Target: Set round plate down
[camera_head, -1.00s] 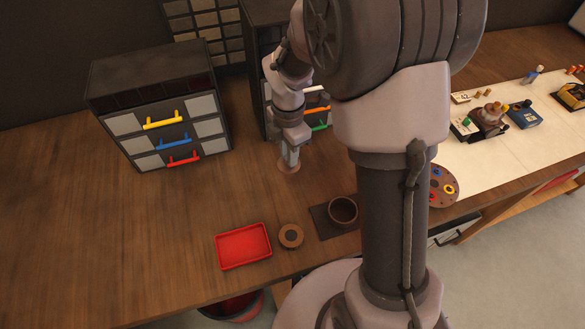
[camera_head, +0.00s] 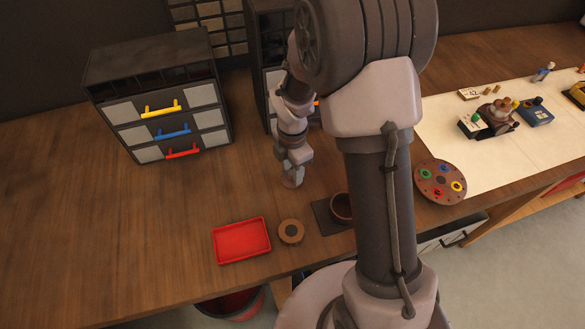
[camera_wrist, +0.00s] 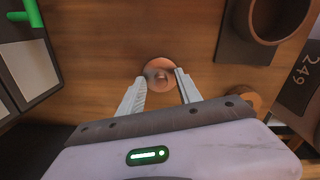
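A small round plate (camera_head: 292,182), reddish-brown, is at the lower end of my gripper (camera_head: 292,172) in the head view. In the wrist view the round plate (camera_wrist: 160,65) shows face-on with a small knob at its middle. The two pale fingertips of my gripper (camera_wrist: 160,77) are at opposite edges of the plate and appear shut on it. The plate is over the wooden table (camera_head: 130,230), left of the dark cup. I cannot tell whether its underside touches the wood.
A dark cup (camera_head: 341,207) stands on a dark mat (camera_head: 322,222). A wooden disc (camera_head: 290,231) and a red tray (camera_head: 242,240) lie near the front edge. Drawer cabinets (camera_head: 160,100) stand behind. A palette (camera_head: 440,182) is at right. The left tabletop is clear.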

